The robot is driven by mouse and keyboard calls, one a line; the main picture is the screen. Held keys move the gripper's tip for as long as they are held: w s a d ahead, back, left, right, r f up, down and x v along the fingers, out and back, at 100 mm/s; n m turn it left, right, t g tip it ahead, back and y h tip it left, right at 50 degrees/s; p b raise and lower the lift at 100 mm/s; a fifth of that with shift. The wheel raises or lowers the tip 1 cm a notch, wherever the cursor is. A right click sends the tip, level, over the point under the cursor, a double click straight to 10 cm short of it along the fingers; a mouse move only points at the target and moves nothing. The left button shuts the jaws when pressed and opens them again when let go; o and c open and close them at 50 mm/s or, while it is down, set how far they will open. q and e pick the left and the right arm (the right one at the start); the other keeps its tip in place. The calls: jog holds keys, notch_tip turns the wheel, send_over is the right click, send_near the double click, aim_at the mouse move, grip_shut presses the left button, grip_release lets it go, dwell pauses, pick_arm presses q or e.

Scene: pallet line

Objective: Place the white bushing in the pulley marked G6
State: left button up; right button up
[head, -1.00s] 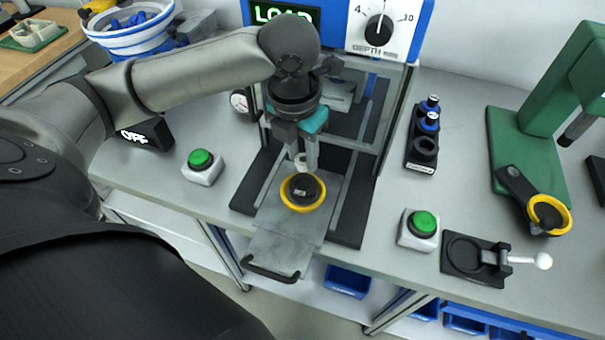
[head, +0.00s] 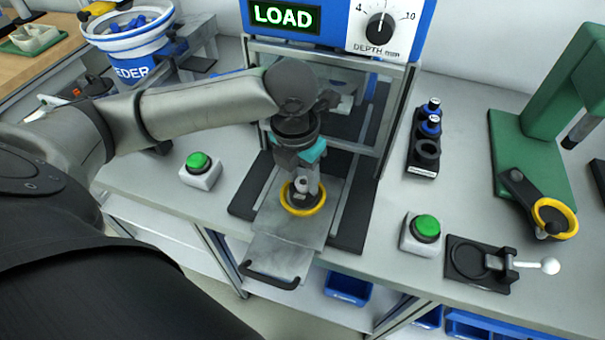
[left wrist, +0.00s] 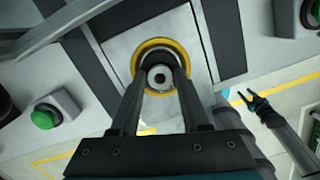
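A pulley with a yellow rim (head: 289,207) and dark hub lies on the grey sliding plate of the press, and its rim shows in the left wrist view (left wrist: 160,43). Its marking is not readable. My left gripper (head: 303,187) is down at its hub, fingers pointing down. In the left wrist view the pale bushing (left wrist: 160,77) is a small ring with a dark hole, between the two fingertips, which look closed on its sides. I cannot tell whether it is seated in the hub. My right gripper (left wrist: 257,100) is apart from the bench, its fingers spread and empty.
The press display reads LOAD (head: 286,16). Green buttons stand left (head: 200,168) and right (head: 422,233) of the plate. A black holder with blue-topped pieces (head: 425,143), a green stand (head: 530,160) with another yellow-rimmed pulley (head: 552,215), and a white-knobbed lever fixture (head: 480,262) stand right.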

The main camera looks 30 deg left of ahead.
pick_arm(q)
jog(key=shift+o, duration=1.4)
jog(key=shift+r, duration=0.1)
notch_tip(320, 180, up, 12)
jog(key=s+p, duration=0.1)
jog(key=p, duration=0.2)
jog(key=shift+s+p, duration=0.25)
jog(key=shift+p, duration=0.15)
